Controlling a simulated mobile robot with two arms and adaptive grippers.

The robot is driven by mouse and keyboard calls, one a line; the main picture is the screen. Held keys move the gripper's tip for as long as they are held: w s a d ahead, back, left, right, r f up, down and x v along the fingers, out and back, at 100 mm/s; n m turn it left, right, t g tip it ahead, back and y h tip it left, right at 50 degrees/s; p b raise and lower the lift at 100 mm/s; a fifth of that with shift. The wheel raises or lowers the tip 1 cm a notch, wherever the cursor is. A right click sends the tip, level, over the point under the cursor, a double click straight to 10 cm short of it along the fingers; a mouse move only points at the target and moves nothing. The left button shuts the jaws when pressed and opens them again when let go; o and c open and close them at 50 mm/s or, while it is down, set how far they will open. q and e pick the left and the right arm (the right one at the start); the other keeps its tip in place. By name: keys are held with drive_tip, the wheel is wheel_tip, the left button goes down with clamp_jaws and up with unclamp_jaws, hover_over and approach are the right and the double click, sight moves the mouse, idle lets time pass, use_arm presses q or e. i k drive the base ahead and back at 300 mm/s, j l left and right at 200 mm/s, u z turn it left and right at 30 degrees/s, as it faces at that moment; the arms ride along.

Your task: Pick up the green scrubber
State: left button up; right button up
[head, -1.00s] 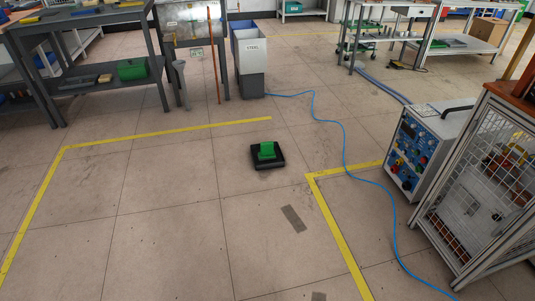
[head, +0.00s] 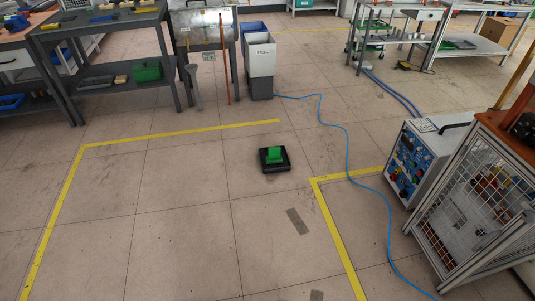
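A green block-like thing (head: 274,155) sits on a low black square base (head: 276,168) on the floor, near the middle of the head view. I cannot tell for sure whether it is the green scrubber. Another green thing, box-like (head: 147,71), lies on the lower shelf of the dark bench at the upper left. Small green and yellow items lie on that bench's top, too small to make out. Neither of my grippers shows in this view.
Yellow tape (head: 185,133) marks the floor. A blue cable (head: 346,145) crosses it on the right. The middle floor is mostly clear.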

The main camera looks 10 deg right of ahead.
sight(274, 156)
drive_tip(key=i+l+u, duration=0.2)
drive_tip(key=u, duration=0.2)
drive_tip(key=i+l+u, duration=0.25)
drive_tip(key=u, duration=0.15)
